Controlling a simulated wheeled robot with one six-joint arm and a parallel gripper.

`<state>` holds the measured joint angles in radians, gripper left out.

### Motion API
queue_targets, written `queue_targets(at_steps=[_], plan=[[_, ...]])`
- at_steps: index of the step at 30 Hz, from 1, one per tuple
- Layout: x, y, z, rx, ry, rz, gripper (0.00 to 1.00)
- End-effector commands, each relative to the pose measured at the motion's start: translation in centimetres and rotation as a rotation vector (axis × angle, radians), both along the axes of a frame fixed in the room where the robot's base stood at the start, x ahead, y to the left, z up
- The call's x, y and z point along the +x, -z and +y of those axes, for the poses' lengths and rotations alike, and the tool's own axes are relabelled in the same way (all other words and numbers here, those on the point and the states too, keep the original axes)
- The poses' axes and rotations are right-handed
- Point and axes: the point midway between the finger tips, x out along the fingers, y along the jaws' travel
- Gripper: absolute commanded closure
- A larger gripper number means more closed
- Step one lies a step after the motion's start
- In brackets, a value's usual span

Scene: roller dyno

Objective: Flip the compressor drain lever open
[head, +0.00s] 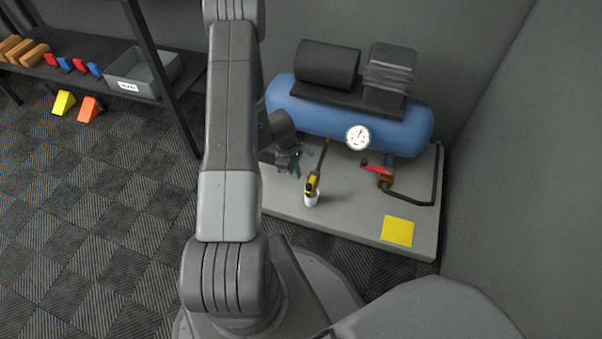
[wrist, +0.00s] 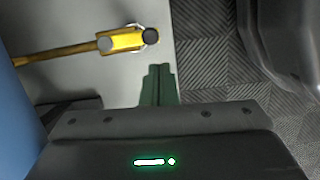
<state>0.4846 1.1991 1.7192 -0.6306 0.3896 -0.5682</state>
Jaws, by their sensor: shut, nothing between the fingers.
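A yellow lever (head: 312,184) sits at the end of a brass pipe (head: 323,155) that runs out from under the blue compressor tank (head: 410,125). In the wrist view the yellow lever (wrist: 126,40) lies in line with the pipe, with a grey round piece at one end and a black one at the other. A white cup (head: 311,199) stands below it. A red lever (head: 376,169) sits on a brass valve to the right. No label shows which is the drain lever. My gripper (head: 297,172) is shut and empty, left of the yellow lever; its greenish fingers (wrist: 158,72) touch nothing visible.
The compressor stands on a grey plinth (head: 290,204). A black pipe (head: 438,175) bends along its right side, near the wall. A yellow square (head: 397,231) lies at the front right. A shelf with a grey bin (head: 140,72) stands at the left.

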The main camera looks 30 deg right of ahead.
Motion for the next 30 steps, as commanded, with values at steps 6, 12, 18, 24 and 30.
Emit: queue_targets(at_steps=[6, 12, 18, 24, 30], plan=[[0.5, -3.6, 1.2, 0.0, 0.0, -0.001, 1.0], [0.5, -4.1, 1.6, 0.0, 0.001, -0.001, 1.0], [0.5, -4.0, 1.5, 0.0, 0.001, -0.001, 1.0], [0.4, -3.3, 1.3, 0.0, 0.001, -0.001, 1.0], [0.1, -0.8, 0.5, 0.001, 0.002, 0.001, 1.0]])
